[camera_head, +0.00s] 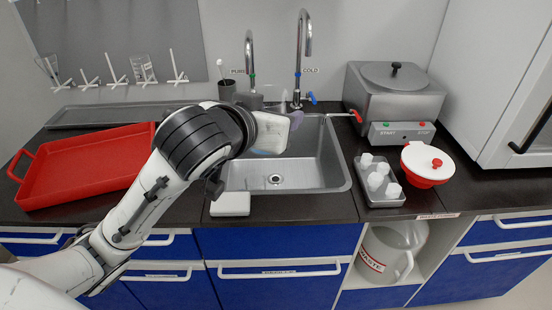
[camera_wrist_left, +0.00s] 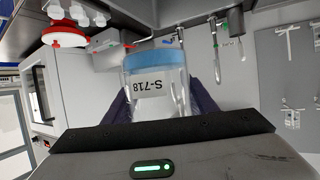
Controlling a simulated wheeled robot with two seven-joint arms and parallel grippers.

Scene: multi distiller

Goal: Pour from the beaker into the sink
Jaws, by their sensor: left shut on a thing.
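The beaker, clear glass with a label reading S-718, shows in the left wrist view (camera_wrist_left: 155,85), which is turned upside down. Blue liquid lies at its bottom, and it looks roughly upright. My left gripper's dark fingers (camera_wrist_left: 160,108) are shut on its sides. In the head view my left gripper (camera_head: 284,128) is over the back left part of the steel sink (camera_head: 318,168). My right gripper is not in view.
Two taps, PURE (camera_head: 250,60) and COLD (camera_head: 301,50), rise behind the sink. A red tray (camera_head: 85,178) lies left. A white block (camera_head: 231,204) sits at the front edge. A steel bath (camera_head: 393,90), a bottle tray (camera_head: 383,200) and a red-white pot (camera_head: 424,168) stand right.

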